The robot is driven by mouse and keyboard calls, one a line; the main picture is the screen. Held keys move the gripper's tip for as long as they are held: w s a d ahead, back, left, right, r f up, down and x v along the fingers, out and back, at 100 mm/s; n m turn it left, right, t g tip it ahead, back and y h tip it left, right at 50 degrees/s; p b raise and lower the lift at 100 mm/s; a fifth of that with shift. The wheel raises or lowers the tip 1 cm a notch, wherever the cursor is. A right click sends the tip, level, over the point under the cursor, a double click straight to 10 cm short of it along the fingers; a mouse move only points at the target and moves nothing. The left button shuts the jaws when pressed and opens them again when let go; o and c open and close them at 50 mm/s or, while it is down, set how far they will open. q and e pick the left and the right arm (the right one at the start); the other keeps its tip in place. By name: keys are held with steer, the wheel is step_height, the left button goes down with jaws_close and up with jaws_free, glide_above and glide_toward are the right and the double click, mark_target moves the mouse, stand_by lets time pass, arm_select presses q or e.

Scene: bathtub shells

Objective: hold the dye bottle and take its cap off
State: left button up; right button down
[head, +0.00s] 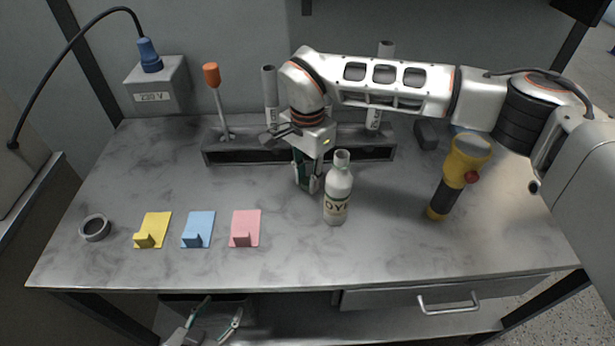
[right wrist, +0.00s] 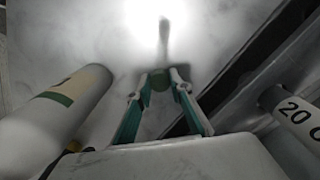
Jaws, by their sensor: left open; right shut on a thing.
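The white dye bottle (head: 337,197) stands upright on the bench. Its neck is bare at the top, with no cap on it. In the right wrist view the bottle (right wrist: 50,118) is at the left, beside the fingers and apart from them. My right gripper (head: 309,186) is low over the bench, just left of the bottle. It is shut on a small dark green round thing, which looks like the cap (right wrist: 159,80), between the fingertips (right wrist: 160,82). My left gripper (head: 223,308) is open and empty, low in front of the bench's front edge.
A grey trough (head: 215,155) with tubes and an orange-handled tool (head: 211,76) stands behind. A yellow torch (head: 462,165) stands at the right. Yellow (head: 157,224), blue (head: 200,224) and pink (head: 247,224) pads and a dark ring (head: 95,228) lie at the left front.

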steer(key=shift+f, duration=0.1)
steer(key=c, duration=1.8)
jaws_free()
step_height(320, 180, up, 12)
steer(key=shift+r, duration=0.15)
